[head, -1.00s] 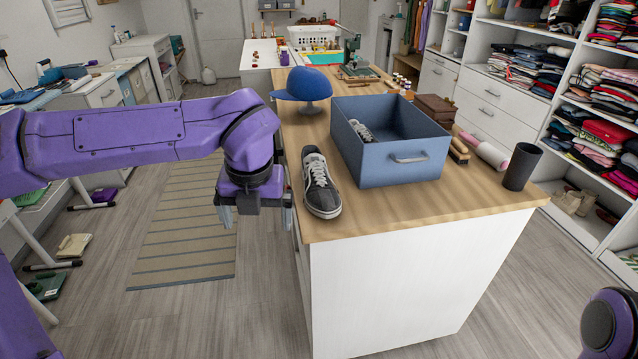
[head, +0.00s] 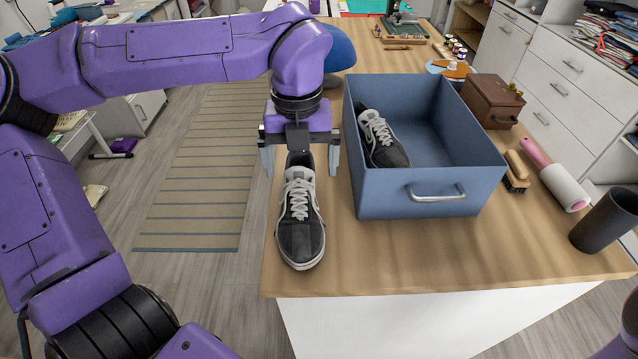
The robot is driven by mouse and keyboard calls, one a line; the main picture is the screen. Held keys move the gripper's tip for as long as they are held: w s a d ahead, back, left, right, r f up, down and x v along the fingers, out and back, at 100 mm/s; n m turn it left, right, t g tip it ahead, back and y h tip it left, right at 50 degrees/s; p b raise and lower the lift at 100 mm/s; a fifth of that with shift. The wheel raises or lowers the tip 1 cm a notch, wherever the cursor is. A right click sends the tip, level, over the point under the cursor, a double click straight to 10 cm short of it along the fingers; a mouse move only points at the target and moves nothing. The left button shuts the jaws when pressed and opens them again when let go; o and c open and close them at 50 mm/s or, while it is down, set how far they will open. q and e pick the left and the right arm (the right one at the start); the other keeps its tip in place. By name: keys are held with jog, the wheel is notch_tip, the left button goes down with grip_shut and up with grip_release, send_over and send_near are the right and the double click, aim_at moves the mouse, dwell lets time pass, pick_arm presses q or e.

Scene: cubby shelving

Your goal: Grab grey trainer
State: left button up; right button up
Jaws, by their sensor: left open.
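A grey trainer (head: 299,225) with white laces and a white sole stands on the left edge of the wooden tabletop, toe toward me. My left gripper (head: 300,168) is open above its heel end, with one finger to each side of the shoe. I cannot tell whether the fingers touch it. A second, similar grey trainer (head: 385,145) lies inside the blue drawer-like box (head: 418,197), against its left wall. My right gripper is not in view; only a bit of my right arm shows at the lower right corner.
The blue box stands close to the right of the loose trainer. A brown wooden chest (head: 492,102), a brush (head: 516,172), a lint roller (head: 556,175) and a dark cup (head: 604,220) are further right. A blue cap (head: 339,48) is behind my gripper. The front tabletop is clear.

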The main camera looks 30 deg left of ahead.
aim_at(299, 210)
pick_arm(q)
jog(key=f, duration=0.3)
jog(key=s+f, duration=0.1)
jog(key=f, duration=0.6)
jog(key=shift+s+a, duration=0.15)
jog(key=shift+s, duration=0.05)
